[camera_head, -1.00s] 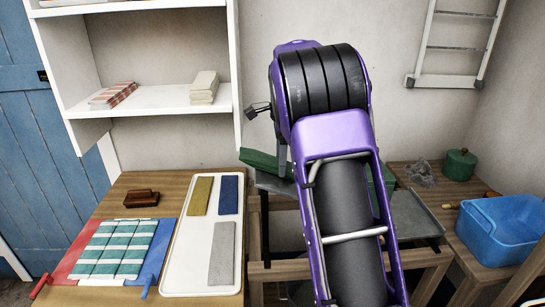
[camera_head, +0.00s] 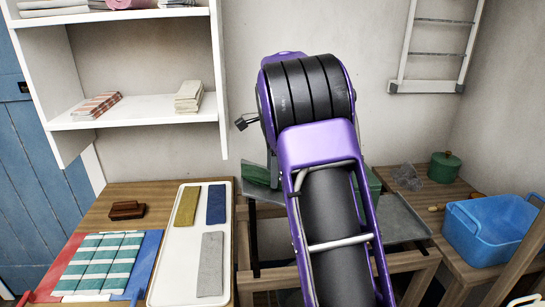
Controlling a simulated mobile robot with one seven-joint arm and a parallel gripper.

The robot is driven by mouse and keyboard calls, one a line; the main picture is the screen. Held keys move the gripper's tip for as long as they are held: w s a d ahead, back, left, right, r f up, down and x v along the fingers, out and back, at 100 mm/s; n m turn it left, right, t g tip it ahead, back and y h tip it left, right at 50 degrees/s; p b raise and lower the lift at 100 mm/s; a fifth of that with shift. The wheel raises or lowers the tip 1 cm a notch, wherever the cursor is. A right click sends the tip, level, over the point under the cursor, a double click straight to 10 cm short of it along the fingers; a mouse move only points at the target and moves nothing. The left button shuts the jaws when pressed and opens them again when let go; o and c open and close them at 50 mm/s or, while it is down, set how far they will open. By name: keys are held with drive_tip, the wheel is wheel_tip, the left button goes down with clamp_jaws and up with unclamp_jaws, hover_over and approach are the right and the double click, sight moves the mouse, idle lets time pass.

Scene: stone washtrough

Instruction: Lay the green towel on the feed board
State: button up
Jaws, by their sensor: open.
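A dark green, flat-looking piece (camera_head: 255,173) shows left of my arm, above the left side of the wooden stand. More green (camera_head: 375,183) shows right of the arm. I cannot tell whether these are one thing, or which is the green towel. A grey sloping board (camera_head: 405,220), which looks like the feed board, lies on the stand, partly behind the arm. My gripper is mostly hidden behind my purple and black arm; a grey part (camera_head: 272,168), perhaps a finger, shows beside the left green piece. It is open. Contact with the green piece cannot be told.
A white tray (camera_head: 164,270) holds yellow, blue and grey cloths; its front left is bare. Left of it, a green-and-white striped cloth (camera_head: 103,262) lies on a red and blue board. A brown brush (camera_head: 127,210), green pot (camera_head: 447,167) and blue tub (camera_head: 490,235) stand around.

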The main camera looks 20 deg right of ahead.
wheel_tip(320, 180, up, 17)
drive_tip(key=p, duration=0.4)
drive_tip(key=shift+d+r, duration=0.2)
idle(0.5)
